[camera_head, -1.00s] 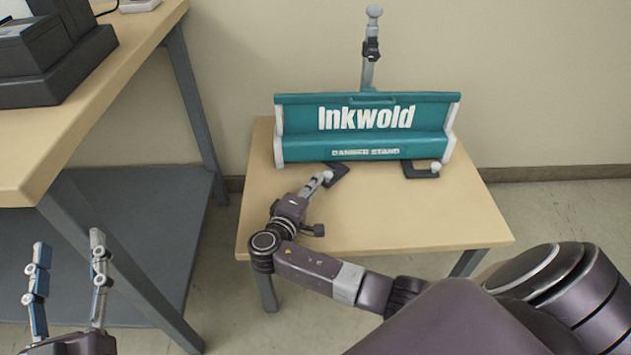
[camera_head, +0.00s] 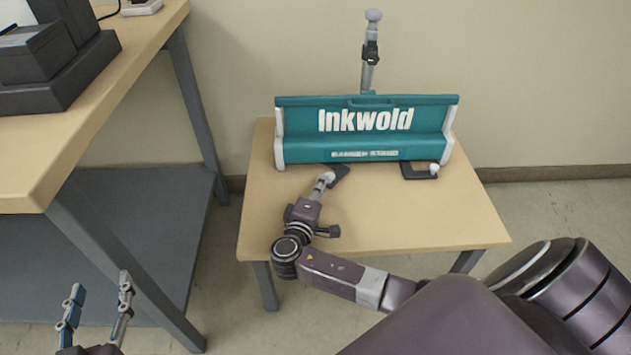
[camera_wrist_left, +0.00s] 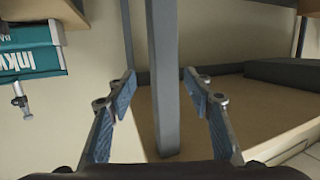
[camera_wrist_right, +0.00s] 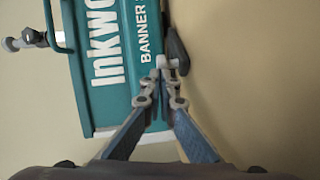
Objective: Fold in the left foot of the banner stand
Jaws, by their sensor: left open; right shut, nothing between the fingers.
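The teal banner stand (camera_head: 365,130) stands on the small table; the right wrist view shows it sideways (camera_wrist_right: 100,75). Its dark left foot (camera_head: 341,171) sticks out from under the front edge, slanting toward my right gripper. In the right wrist view the fingertips (camera_wrist_right: 161,88) are together. My left gripper (camera_head: 99,284) is open and empty, low at left, away from the stand.
A taller bench (camera_head: 110,62) stands at left with black equipment (camera_head: 60,60) and a grey lower shelf (camera_head: 130,235). A grey leg (camera_wrist_left: 166,90) shows between my left fingers. A wall is behind the stand.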

